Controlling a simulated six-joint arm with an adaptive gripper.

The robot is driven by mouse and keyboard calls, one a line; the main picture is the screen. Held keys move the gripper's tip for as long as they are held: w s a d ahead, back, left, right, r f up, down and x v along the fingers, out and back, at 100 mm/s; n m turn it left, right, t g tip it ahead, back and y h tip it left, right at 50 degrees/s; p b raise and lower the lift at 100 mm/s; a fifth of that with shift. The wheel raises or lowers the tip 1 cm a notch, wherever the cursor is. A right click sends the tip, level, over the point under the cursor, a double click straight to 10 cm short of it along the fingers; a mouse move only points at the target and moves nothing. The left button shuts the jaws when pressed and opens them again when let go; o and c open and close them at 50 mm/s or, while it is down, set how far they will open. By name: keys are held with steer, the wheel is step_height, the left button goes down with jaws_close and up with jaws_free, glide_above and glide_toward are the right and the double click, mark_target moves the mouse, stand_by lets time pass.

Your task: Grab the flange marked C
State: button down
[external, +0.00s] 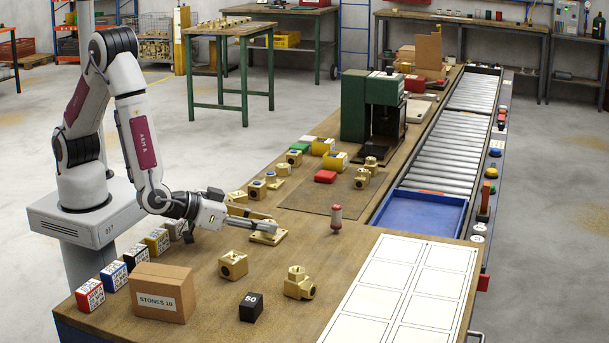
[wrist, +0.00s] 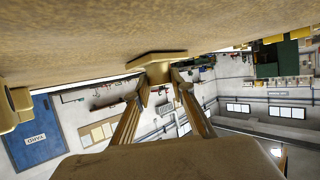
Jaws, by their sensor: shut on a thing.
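A brass flange (external: 266,238) with a flat base lies on the wooden bench in the external view, at the tips of my gripper (external: 268,227). In the wrist view the brass flange (wrist: 158,58) sits between the far ends of the two fingers of my gripper (wrist: 158,78). The fingers are shut on it, and it is at or very near the bench top. No letter C can be read on it in either view. The fingers partly hide its upper part.
Other brass fittings (external: 233,265) and (external: 298,283) stand nearer the front, with a black block (external: 251,307) marked 50. A cardboard box (external: 161,292) and several coloured marked blocks line the left edge. A red-topped peg (external: 336,219) stands to the right. White panels (external: 410,290) cover the right front.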

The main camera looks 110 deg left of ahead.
step_height(320, 180, up, 10)
stand_by(0.8)
